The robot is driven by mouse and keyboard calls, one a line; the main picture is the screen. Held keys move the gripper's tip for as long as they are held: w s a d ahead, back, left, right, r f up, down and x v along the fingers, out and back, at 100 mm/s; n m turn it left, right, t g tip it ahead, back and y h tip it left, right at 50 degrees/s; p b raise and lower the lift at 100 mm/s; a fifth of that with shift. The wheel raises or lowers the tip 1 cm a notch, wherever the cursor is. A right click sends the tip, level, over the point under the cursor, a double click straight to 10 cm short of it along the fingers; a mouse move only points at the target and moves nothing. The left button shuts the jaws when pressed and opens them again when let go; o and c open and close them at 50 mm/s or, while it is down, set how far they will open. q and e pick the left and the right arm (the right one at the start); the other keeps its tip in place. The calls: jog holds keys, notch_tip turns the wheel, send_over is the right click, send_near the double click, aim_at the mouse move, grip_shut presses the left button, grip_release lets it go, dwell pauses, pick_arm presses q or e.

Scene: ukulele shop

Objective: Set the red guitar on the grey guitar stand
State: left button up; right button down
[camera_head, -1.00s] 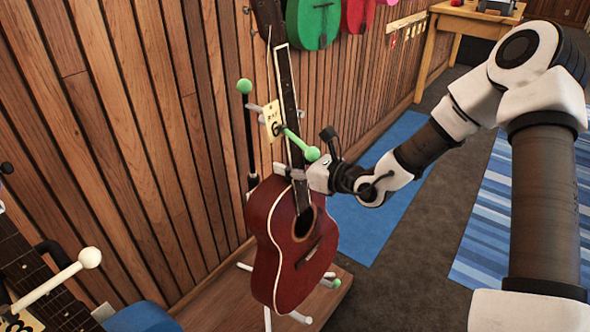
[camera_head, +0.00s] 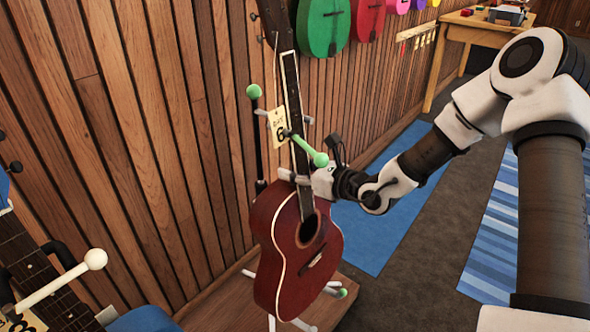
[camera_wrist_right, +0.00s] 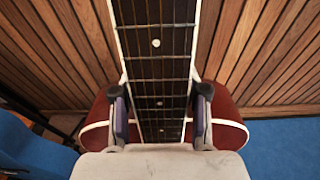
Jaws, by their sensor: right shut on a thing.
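The red guitar (camera_head: 283,252) is upright, its soundboard facing right and towards me. My right gripper (camera_head: 306,179) is shut on its neck just above the body. The right wrist view shows the fretted neck (camera_wrist_right: 158,75) between the two fingers (camera_wrist_right: 160,108). The guitar stand marked with a tag reading 6 (camera_head: 279,128) has green tips. One green-tipped arm (camera_head: 307,150) crosses in front of the neck in the picture. Grey feet (camera_head: 335,291) show below the body, which hides much of the stand. Whether the body touches the lower supports cannot be seen. My left gripper is out of view.
A wooden platform (camera_head: 215,295) lies under the stand beside the plank wall (camera_head: 150,150). Another stand with a white-tipped arm (camera_head: 62,280) and a guitar neck is at lower left. Coloured instruments (camera_head: 323,28) hang behind. Floor with a blue mat (camera_head: 385,225) is at right.

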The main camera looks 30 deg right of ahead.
aim_at(307, 190)
jog(key=shift+w+a+f+b, duration=0.1)
jog(key=shift+w+f+b, duration=0.05)
jog(key=shift+f+b, duration=1.05)
jog(key=shift+w+f+b, duration=0.1)
jog(key=shift+f+b, duration=0.9)
jog(key=shift+f, duration=0.4)
jog(key=c, duration=0.5)
grip_release()
jog(key=shift+s+f, duration=0.1)
jog(key=shift+f, duration=0.05)
jog(key=v, duration=0.6)
jog(key=shift+d+r, duration=0.2)
jog(key=shift+r, duration=0.05)
jog(key=shift+s, duration=0.6)
